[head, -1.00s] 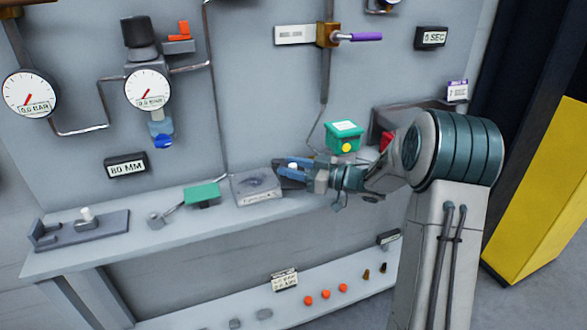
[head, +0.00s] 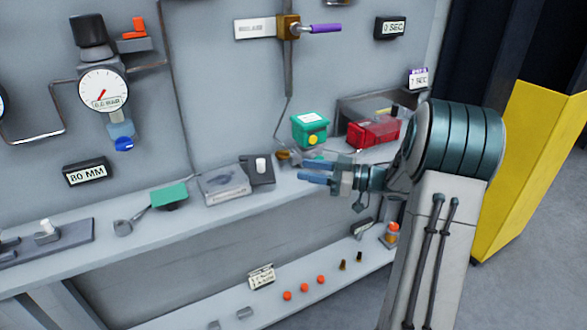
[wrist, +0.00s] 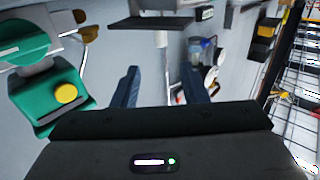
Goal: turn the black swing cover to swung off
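My gripper (head: 318,169) is above the bench's front part, below the green box in the head view. Its two blue fingers are apart with nothing between them, as the wrist view (wrist: 160,82) also shows. A small dark plate with a white knob (head: 258,169) sits on the bench left of my fingertips, apart from them. It is the likeliest black swing cover, but I cannot tell for sure. A dark flat plate (wrist: 150,23) shows beyond the fingers in the wrist view; I cannot tell if it is the same thing.
A green box (head: 310,129) with a yellow button and a red toolbox (head: 375,131) stand behind my gripper. A grey block (head: 222,185) and a green flap (head: 169,196) lie further left. A lower shelf (head: 330,290) holds small orange parts. A yellow cabinet (head: 540,160) stands right.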

